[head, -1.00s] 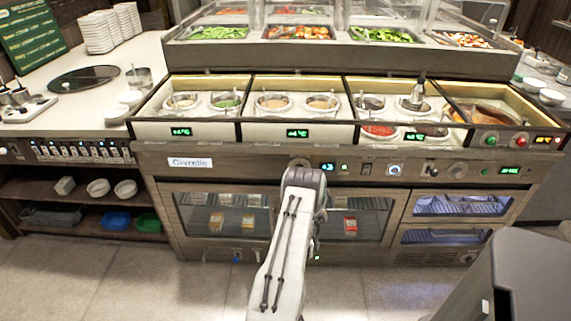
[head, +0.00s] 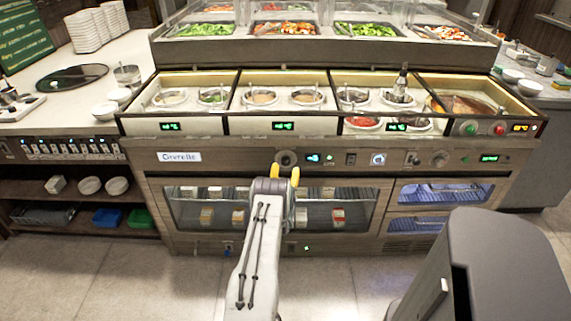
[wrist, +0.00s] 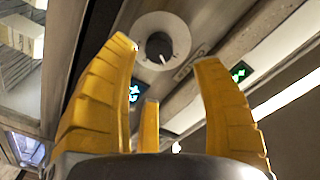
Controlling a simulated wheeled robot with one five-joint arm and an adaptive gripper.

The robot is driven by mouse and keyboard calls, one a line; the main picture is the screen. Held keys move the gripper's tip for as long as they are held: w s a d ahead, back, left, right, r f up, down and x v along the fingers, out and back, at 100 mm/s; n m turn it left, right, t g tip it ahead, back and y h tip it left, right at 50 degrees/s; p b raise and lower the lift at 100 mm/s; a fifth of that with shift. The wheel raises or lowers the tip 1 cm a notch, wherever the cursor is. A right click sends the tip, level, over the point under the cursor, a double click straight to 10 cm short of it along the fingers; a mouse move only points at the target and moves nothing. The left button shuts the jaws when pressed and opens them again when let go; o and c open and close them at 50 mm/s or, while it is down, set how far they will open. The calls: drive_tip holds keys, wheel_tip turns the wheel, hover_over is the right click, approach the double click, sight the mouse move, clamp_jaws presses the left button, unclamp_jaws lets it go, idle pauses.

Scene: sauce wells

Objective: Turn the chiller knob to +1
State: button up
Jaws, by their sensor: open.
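My gripper (head: 285,172) has yellow fingers pointing up at the panel, just below the knob in the head view. In the wrist view the knob (wrist: 160,46) shows between and beyond the two spread fingertips, with a pale mark on its face. The fingers are open and empty. I see no contact with the knob.
The same panel carries a black switch (head: 350,159), a lit blue-white dial (head: 378,159) and another knob (head: 440,159) further right. The sauce wells' front ledge (head: 283,126) juts above. A dark grey bin (head: 510,265) stands at the lower right. The floor at left is clear.

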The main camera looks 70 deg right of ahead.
sight(286, 163)
drive_tip(key=shift+b+x, duration=0.6)
drive_tip(key=shift+x, duration=2.45)
drive_tip(key=shift+c, duration=0.2)
drive_tip(key=c, duration=1.2)
drive_tip(key=shift+d, duration=0.1)
clamp_jaws()
